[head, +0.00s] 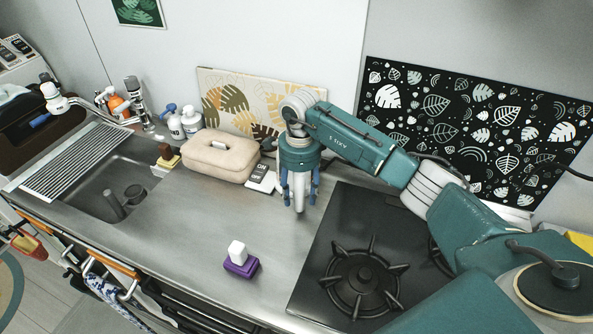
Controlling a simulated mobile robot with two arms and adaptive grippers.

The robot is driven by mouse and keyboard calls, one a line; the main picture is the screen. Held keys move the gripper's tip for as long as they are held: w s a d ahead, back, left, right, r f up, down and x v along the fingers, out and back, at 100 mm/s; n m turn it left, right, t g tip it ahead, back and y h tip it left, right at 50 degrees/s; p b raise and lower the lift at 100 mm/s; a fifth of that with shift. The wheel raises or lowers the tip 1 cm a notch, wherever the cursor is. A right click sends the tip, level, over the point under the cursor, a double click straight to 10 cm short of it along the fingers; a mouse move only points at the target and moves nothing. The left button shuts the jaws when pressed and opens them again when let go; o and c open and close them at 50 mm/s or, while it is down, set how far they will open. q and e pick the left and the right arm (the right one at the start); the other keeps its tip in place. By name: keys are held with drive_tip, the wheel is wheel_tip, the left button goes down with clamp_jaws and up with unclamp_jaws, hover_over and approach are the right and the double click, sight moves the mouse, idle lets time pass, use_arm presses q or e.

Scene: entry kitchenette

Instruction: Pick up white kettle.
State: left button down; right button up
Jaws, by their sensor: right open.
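I cannot make out a white kettle in the head view. My right gripper (299,195) points down with its blue fingers apart, above the back of the counter. It is just left of the black stove and right of a beige case. A narrow pale shape shows between the fingers, and I cannot tell whether it is part of the gripper. What stands behind the gripper and arm is partly hidden. My left gripper is not in view.
The beige case (216,161) and a black-and-white card (261,177) lie near the gripper. A purple block with a white top (238,255) sits at the counter front. The sink (113,188) is left, the stove (330,215) right.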

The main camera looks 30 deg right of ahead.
clamp_jaws()
drive_tip(key=shift+w+r, duration=0.1)
drive_tip(key=shift+w, duration=0.05)
drive_tip(key=shift+r, duration=0.1)
